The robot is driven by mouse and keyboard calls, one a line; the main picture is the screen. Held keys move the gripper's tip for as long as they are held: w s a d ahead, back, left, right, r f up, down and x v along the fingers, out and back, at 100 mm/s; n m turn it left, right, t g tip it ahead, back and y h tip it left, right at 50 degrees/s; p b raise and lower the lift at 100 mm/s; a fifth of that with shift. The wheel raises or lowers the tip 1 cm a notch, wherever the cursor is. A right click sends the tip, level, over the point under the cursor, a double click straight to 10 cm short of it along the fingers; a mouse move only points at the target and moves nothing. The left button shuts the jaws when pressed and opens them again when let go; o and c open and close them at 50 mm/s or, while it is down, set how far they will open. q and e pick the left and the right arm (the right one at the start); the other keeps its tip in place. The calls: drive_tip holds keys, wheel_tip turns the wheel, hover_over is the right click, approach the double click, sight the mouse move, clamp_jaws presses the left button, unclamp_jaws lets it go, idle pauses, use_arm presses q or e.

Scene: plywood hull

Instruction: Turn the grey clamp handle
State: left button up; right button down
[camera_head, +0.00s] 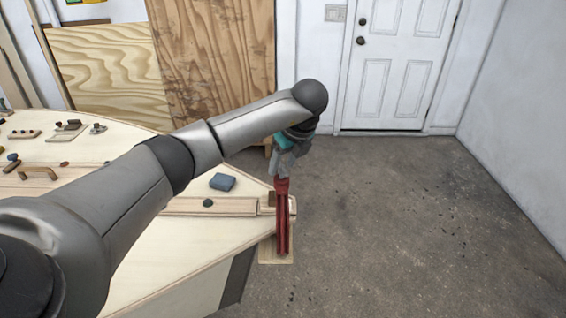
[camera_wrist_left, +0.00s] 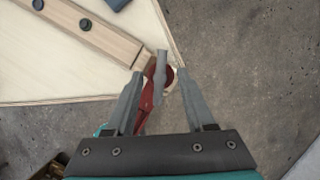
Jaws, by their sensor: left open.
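A red clamp (camera_head: 283,222) sits at the pointed end of the plywood hull (camera_head: 190,255), at its corner. It also shows in the left wrist view (camera_wrist_left: 148,103), partly behind my fingers. Its grey handle (camera_wrist_left: 160,68) shows in the left wrist view as a short bar lying between my two fingertips. My left gripper (camera_wrist_left: 159,76) is open, with one finger on each side of the handle; I see gaps on both sides. In the head view my left gripper (camera_head: 284,165) points down just above the clamp, and the handle is hard to tell apart from the fingers. My right gripper is not in view.
A blue block (camera_head: 222,182) lies on the hull near the clamp, beside a wooden strip (camera_head: 180,206) with dark round knobs. Small tools (camera_head: 68,130) lie at the far left. Open concrete floor (camera_head: 400,220) lies to the right, with a white door (camera_head: 395,65) behind.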

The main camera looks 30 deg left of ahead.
use_arm(q)
drive_tip(key=shift+r, duration=0.1)
drive_tip(key=p+v, duration=0.3)
drive_tip(key=v, duration=1.2)
drive_tip(key=shift+p, duration=0.3)
